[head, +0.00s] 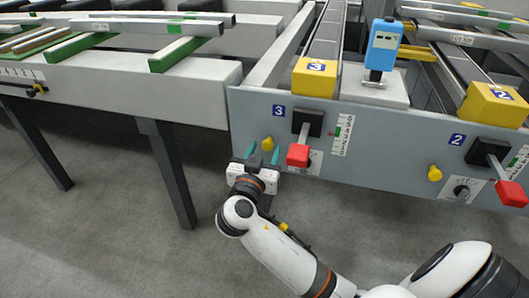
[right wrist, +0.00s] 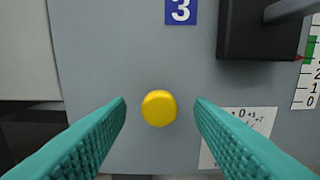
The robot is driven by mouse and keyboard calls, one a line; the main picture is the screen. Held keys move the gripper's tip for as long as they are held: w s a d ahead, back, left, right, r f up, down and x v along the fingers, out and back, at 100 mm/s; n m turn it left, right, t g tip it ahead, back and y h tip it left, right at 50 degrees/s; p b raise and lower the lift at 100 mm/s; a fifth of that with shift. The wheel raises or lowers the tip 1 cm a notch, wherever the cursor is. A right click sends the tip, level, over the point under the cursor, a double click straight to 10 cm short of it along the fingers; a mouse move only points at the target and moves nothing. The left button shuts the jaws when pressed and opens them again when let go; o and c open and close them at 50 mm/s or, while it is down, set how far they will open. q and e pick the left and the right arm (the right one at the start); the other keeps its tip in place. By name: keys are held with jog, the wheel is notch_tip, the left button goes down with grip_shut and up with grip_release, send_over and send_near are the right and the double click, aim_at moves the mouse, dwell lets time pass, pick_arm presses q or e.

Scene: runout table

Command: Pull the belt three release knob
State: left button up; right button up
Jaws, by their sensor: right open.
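The belt three release knob (head: 267,144) is a small yellow round knob on the grey front panel, below the blue "3" label and left of the black lever block. In the right wrist view the yellow knob (right wrist: 159,108) sits between the two teal fingers, with clear gaps on both sides. My right gripper (head: 262,155) is open in front of the panel, its fingertips around the knob's position but not touching it. It also shows in the right wrist view (right wrist: 160,116). My left gripper is not in view.
A red-handled lever (head: 298,155) stands out just right of the knob, with a dial plate (right wrist: 238,135) below it. Belt two has its own yellow knob (head: 435,174) and red lever (head: 511,193) further right. A blue device (head: 383,45) stands above the panel.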

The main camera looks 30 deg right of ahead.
jog(key=shift+w+d, duration=0.35)
grip_shut()
jog(key=shift+b+v, duration=0.35)
jog(key=shift+v, duration=0.55)
grip_release()
